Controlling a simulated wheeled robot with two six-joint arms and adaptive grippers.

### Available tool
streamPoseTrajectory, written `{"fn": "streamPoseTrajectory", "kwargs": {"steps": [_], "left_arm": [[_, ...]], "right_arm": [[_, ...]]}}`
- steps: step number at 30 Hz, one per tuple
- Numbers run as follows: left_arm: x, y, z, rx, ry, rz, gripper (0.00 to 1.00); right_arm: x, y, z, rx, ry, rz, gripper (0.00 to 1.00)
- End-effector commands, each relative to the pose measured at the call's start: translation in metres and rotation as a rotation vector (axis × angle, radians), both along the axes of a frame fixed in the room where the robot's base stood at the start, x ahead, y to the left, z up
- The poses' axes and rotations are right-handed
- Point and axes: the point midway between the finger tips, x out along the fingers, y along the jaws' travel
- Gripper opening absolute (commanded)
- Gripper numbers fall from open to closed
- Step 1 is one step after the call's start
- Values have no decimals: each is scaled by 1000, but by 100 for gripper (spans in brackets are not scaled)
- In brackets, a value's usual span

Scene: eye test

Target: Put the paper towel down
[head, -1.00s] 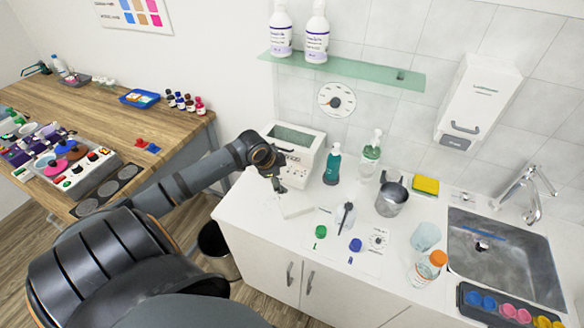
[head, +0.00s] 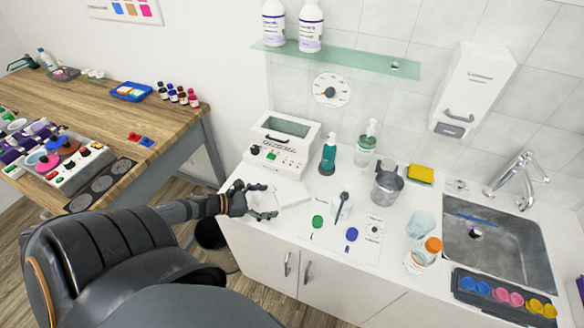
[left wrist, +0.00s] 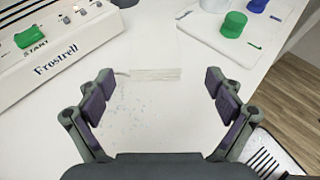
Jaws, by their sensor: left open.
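The white folded paper towel (head: 291,193) lies flat on the white counter, in front of the beige machine. In the left wrist view its layered near edge (left wrist: 152,74) faces me, between and just beyond the fingertips. My left gripper (head: 266,201) is low over the counter at the near left side of the towel. In the left wrist view the gripper (left wrist: 160,88) is open, its two fingers wide apart with bare counter between them. I see no finger touching the towel. My right gripper is in no view.
The beige machine (head: 283,145) stands behind the towel. A panel with green (head: 318,221) and blue knobs is to its right, then a metal cup (head: 387,188) and a sink (head: 490,245). The counter's front edge is close to my gripper.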

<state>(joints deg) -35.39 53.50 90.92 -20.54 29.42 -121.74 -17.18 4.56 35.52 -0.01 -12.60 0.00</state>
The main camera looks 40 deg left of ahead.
Motion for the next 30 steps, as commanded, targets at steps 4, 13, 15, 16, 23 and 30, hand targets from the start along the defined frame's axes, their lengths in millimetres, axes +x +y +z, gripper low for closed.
{"fn": "streamPoseTrajectory", "kwargs": {"steps": [4,13,15,16,23,30], "left_arm": [[17,-10,-12,-1,-2,0,92],[34,-17,-14,-4,-5,4,92],[45,-20,-13,-3,-6,3,92],[48,-22,-14,-3,-5,4,92],[65,-32,-20,-5,-1,5,92],[66,-33,-21,-3,2,4,92]], "right_arm": [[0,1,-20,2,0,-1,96],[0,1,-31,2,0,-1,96],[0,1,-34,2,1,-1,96],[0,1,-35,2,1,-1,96],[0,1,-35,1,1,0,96],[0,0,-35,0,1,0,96]]}}
